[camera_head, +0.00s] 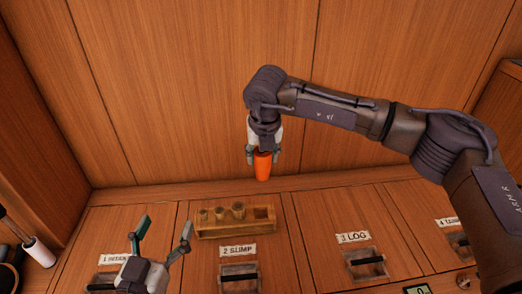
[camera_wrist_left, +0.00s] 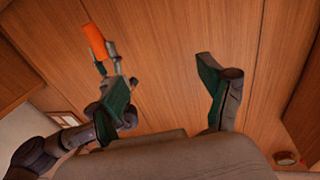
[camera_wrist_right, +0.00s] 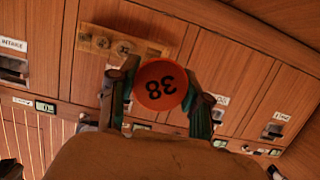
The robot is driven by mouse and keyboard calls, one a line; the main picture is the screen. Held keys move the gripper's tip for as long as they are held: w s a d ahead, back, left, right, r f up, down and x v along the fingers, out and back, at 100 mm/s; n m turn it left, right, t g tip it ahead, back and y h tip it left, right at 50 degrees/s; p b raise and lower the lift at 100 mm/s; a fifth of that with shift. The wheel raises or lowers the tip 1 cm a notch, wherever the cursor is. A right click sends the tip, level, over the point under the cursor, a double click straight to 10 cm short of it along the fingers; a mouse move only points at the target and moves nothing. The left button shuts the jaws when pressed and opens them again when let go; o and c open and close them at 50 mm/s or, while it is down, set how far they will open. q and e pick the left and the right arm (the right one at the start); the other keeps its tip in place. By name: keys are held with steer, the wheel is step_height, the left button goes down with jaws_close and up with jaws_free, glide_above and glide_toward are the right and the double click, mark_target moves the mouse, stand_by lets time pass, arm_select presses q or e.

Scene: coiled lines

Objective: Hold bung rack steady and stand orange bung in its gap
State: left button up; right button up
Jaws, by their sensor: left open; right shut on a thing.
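The bung rack (camera_head: 236,231) is a small wooden stand on the panelled worktop, above the "2 SLIMP" label. Three brownish bungs stand in it, with an open gap at its right end. The rack also shows in the right wrist view (camera_wrist_right: 138,45). My right gripper (camera_head: 263,155) is shut on the orange bung (camera_head: 262,167) and holds it in the air above and behind the rack.
Labelled panels with dark recessed handles (camera_head: 239,278) line the front of the worktop. A wooden wall (camera_head: 200,80) stands behind. A white cylinder (camera_head: 39,252) stands at the far left. Bare worktop lies right of the rack.

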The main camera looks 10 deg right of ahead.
mark_target(220, 217)
arm_select(q)
steer(key=shift+o, duration=1.3)
steer(key=shift+f, duration=0.25)
steer(key=shift+o, duration=0.3)
steer(key=w+d+f+n+g, duration=0.5)
steer(key=w+d+f, duration=0.2)
steer(key=w+f, duration=0.2)
steer(key=shift+w+f+n+h, duration=0.3)
steer(key=shift+f+h, duration=0.1)
steer(key=shift+f, duration=0.55)
steer(key=w+d+f+n+g, duration=0.4)
steer(key=w+f+g, duration=0.1)
steer(key=shift+d, duration=0.2)
steer(key=w+n+g+y, duration=0.1)
steer(key=n+g, duration=0.1)
steer(key=w+n+g+y, duration=0.1)
steer(key=w+n+g, duration=0.1)
steer(key=n, duration=0.1)
steer(key=shift+w+d+f, duration=0.1)
steer(key=shift+d, duration=0.1)
steer(key=a+r+n+g+y, duration=0.1)
steer(key=n, duration=0.1)
steer(key=a+r+n+g+y, duration=0.1)
steer(key=r+n, duration=0.1)
steer(key=w+a+r+n+g+y, duration=0.1)
steer(key=a+r+n, duration=0.1)
steer(key=shift+r+g, duration=0.1)
steer(key=shift+g, duration=0.3)
step_height(220, 217, down, 12)
steer(key=shift+r, duration=0.1)
